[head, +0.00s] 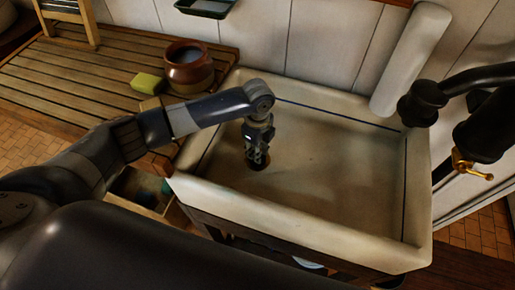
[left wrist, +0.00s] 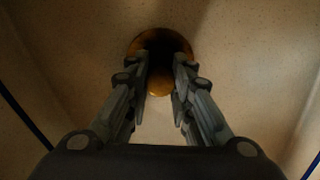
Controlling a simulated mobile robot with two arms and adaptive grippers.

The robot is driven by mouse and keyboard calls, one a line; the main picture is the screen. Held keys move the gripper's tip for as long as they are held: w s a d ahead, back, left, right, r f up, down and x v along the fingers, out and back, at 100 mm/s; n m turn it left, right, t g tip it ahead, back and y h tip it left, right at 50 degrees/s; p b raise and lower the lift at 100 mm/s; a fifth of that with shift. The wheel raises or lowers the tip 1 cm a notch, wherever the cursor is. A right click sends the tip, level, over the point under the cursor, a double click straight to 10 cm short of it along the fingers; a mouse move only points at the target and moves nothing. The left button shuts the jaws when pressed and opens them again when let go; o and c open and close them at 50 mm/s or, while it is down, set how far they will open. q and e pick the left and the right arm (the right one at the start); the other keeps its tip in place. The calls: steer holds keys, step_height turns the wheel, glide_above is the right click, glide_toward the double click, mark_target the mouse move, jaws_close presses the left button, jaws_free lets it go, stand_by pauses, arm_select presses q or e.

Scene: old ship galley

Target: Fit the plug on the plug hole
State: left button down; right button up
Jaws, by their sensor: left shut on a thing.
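My left gripper (head: 257,155) points down inside the pale sink (head: 325,165), low over its floor at the left side. In the left wrist view its two fingers (left wrist: 160,72) are shut on a small brass-coloured plug (left wrist: 159,83), which shows between the fingertips. A round brass plug hole (left wrist: 138,46) with a dark middle lies just beyond the fingertips. Its dark rim (head: 262,166) shows under the gripper in the head view. The fingers hide part of the hole, and I cannot tell whether the plug touches it.
A slatted wooden draining board (head: 75,85) at the left holds a brown pot (head: 190,72) and a yellow-green sponge (head: 147,83). The sink's middle and right are clear.

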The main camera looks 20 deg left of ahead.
steer(key=shift+w, duration=0.3)
arm_select(q)
steer(key=shift+f+b, duration=0.4)
steer(key=shift+f, duration=0.4)
arm_select(e)
steer(key=shift+a+f, duration=0.15)
steer(key=shift+f, duration=0.2)
arm_select(q)
steer(key=c, duration=1.3)
jaws_free()
